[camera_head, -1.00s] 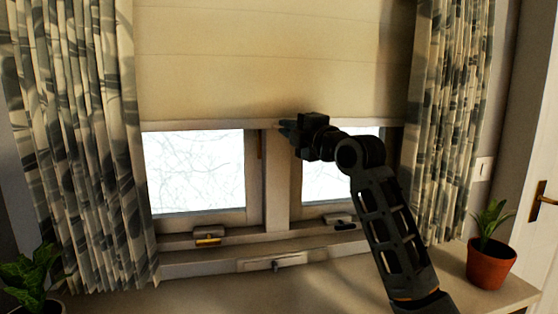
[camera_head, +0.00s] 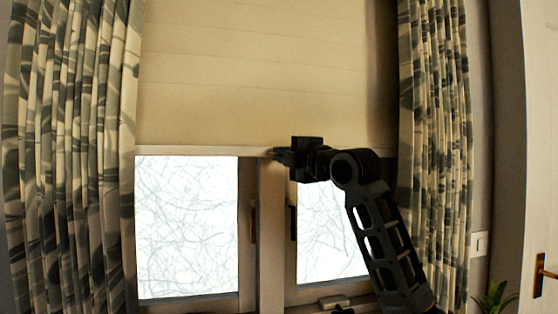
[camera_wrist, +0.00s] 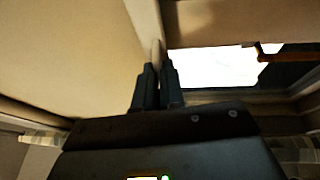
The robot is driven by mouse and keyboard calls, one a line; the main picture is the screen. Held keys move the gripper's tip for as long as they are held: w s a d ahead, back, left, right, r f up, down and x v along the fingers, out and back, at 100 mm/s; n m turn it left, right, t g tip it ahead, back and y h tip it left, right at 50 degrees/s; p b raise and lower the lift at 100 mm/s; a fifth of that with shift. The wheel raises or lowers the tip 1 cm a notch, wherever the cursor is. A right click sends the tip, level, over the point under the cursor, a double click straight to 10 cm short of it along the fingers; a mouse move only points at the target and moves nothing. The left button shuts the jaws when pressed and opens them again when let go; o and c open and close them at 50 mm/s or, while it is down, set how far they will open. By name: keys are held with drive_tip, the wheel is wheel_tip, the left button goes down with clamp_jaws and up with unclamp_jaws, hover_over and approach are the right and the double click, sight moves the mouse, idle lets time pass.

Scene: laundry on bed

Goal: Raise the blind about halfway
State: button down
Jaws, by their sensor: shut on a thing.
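The cream blind (camera_head: 265,70) hangs in front of the upper part of the window, and its bottom bar (camera_head: 190,150) runs level across it. Below the bar, two window panes (camera_head: 188,225) are uncovered. My gripper (camera_head: 278,155) is at the bottom bar, near the middle of its width. In the wrist view, my gripper's two fingers (camera_wrist: 157,75) are closed on the bottom bar (camera_wrist: 146,22), with the blind's cloth (camera_wrist: 70,50) to the left and the bright pane (camera_wrist: 210,68) to the right. The fingertips are small and partly hidden in the head view.
Patterned curtains hang at the left (camera_head: 70,150) and right (camera_head: 437,130) of the blind. A window handle (camera_head: 293,222) sits on the frame below my gripper. A plant (camera_head: 494,298) stands at the lower right, near a door (camera_head: 540,150).

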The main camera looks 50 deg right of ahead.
drive_tip(key=c, duration=1.3)
unclamp_jaws()
drive_tip(key=shift+o, duration=0.2)
drive_tip(key=b+v, duration=0.2)
drive_tip(key=v, duration=0.5)
drive_tip(key=shift+s, duration=0.3)
drive_tip(key=shift+a+f, duration=0.1)
